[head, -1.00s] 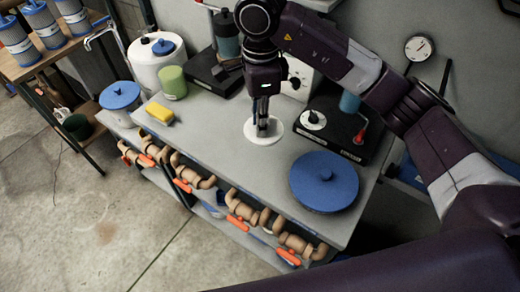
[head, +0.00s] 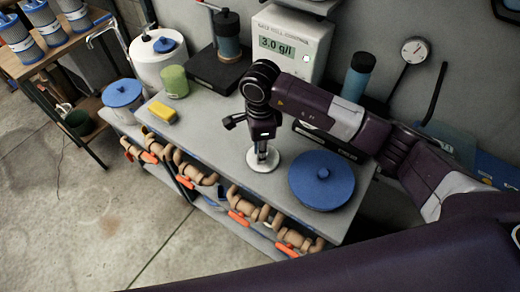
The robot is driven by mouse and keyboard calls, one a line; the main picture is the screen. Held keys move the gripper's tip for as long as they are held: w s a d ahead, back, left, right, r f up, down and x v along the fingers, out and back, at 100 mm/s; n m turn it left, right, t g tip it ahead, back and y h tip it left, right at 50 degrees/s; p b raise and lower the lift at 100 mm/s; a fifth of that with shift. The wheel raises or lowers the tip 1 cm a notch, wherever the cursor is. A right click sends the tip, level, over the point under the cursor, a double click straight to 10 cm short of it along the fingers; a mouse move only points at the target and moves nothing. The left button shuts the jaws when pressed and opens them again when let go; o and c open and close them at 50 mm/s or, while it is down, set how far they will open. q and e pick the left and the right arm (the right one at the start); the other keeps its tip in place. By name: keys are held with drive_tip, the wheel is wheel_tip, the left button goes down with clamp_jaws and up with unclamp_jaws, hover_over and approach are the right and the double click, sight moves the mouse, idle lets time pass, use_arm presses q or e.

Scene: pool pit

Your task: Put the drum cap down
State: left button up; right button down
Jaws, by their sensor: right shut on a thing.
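A round white disc, seemingly the drum cap (head: 254,163), is under my right gripper (head: 262,154) at the front part of the grey bench (head: 215,125). My right gripper points down and is shut on the cap's middle. Whether the cap touches the bench top or hangs just above it I cannot tell. A large blue round lid (head: 322,182) with a small knob lies on the bench just right of the cap, with a narrow gap. My left gripper is not in view.
A yellow sponge (head: 163,113), a green cup (head: 174,82) and a white drum (head: 156,70) stand on the left. A salt meter (head: 291,45) reading 3.0 g/l stands behind. Bare bench lies left of the cap. Pipe fittings fill the shelf below.

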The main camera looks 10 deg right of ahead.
drive_tip(key=shift+f, duration=0.2)
drive_tip(key=c, duration=1.8)
unclamp_jaws()
drive_tip(key=shift+o, duration=0.2)
drive_tip(key=shift+r, duration=0.1)
drive_tip(key=shift+r, duration=0.2)
wheel_tip(320, 180, up, 12)
drive_tip(key=b, duration=0.4)
